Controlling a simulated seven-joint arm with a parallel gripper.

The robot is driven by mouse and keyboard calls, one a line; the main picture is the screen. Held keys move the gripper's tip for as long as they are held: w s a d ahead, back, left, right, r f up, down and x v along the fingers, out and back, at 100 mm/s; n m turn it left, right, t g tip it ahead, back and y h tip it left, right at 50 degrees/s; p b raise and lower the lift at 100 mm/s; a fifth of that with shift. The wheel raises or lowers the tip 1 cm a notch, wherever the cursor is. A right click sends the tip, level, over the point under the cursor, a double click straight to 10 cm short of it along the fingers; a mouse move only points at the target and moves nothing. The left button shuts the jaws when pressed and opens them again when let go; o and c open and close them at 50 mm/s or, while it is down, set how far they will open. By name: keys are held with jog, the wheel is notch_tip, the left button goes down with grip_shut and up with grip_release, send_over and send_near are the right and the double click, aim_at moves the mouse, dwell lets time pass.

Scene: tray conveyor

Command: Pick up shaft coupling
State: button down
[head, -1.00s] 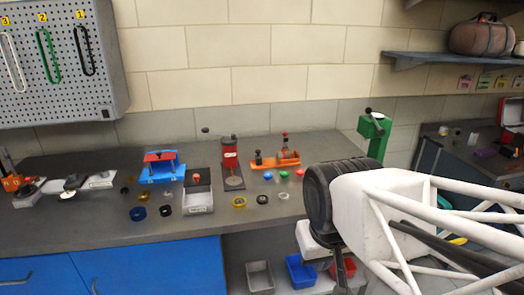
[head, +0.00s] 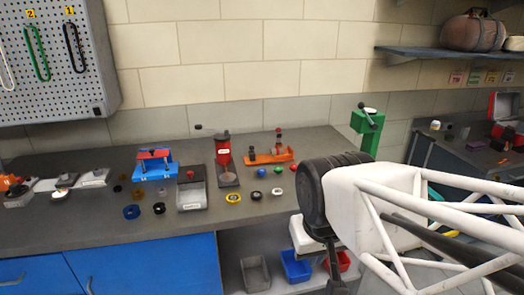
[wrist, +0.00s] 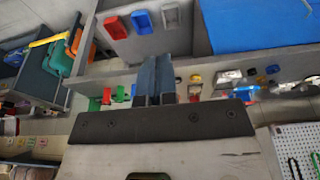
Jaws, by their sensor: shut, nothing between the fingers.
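Several small round parts lie on the grey bench in the head view; I cannot tell which is the shaft coupling. Among them are a blue ring (head: 131,212), a black ring (head: 159,208), a yellow ring (head: 233,197), a dark ring (head: 256,195) and a small pale part (head: 277,191). My gripper (wrist: 156,58) shows in the wrist view with its two fingers together and nothing held. It is apart from the bench parts. In the head view my arm is at the right, and the fingertips cannot be made out.
Grey (head: 255,274) and blue (head: 295,267) bins sit on the shelf below.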

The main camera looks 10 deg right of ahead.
jog(key=c, duration=1.8)
grip_release()
jog(key=shift+c, duration=0.2)
jog(key=o, duration=1.7)
jog(key=shift+w, duration=0.1)
